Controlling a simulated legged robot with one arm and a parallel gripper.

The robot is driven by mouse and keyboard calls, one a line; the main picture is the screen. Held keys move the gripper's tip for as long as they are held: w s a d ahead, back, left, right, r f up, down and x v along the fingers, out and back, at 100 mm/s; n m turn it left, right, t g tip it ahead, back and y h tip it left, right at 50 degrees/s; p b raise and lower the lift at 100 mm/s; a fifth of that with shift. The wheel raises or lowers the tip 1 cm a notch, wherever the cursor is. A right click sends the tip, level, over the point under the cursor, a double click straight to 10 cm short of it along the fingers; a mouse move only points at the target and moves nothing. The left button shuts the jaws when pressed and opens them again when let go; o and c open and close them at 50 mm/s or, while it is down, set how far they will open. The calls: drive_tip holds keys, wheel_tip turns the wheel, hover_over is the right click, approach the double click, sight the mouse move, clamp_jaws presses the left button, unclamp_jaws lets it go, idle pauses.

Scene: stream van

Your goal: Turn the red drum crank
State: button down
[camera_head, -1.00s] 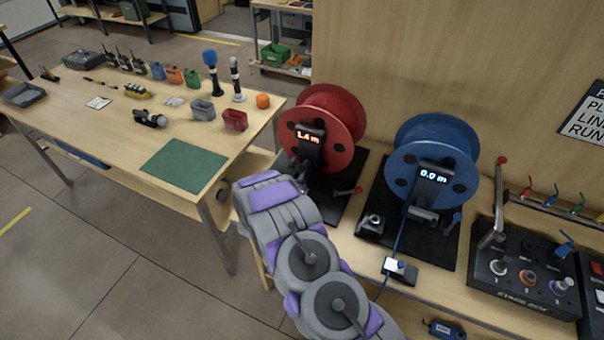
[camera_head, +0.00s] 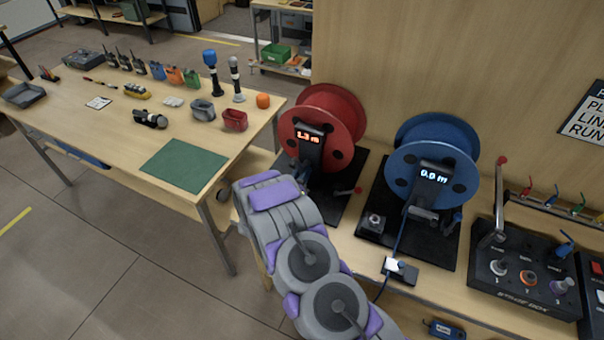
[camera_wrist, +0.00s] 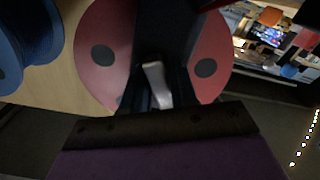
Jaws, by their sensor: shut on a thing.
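The red drum (camera_head: 333,108) stands on a black base on the bench in the head view. Its small display (camera_head: 308,133) reads about 1.3 m. My arm covers the front left of this drum, and the crank is mostly hidden there. In the wrist view the red drum's face (camera_wrist: 100,55), with dark round holes, fills the upper middle. A pale grey crank handle (camera_wrist: 154,76) sits between the dark fingers of my gripper (camera_wrist: 158,93), which is shut on it.
The blue drum (camera_head: 432,150) stands right of the red one, its display at 0.0 m. A control box (camera_head: 525,270) lies at the right. The table at left holds several small items.

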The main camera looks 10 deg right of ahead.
drive_tip(key=shift+a+f, duration=0.1)
drive_tip(key=shift+f, duration=0.05)
drive_tip(key=c, duration=1)
unclamp_jaws()
drive_tip(key=shift+w, duration=0.1)
drive_tip(key=shift+c, duration=0.2)
drive_tip(key=shift+r, duration=0.55)
wheel_tip(320, 180, up, 3)
drive_tip(key=shift+a+f+p, duration=0.1)
drive_tip(key=shift+a+p, duration=0.05)
drive_tip(key=shift+p, duration=0.35)
drive_tip(key=s+r+p, duration=0.1)
drive_tip(key=s, duration=1.5)
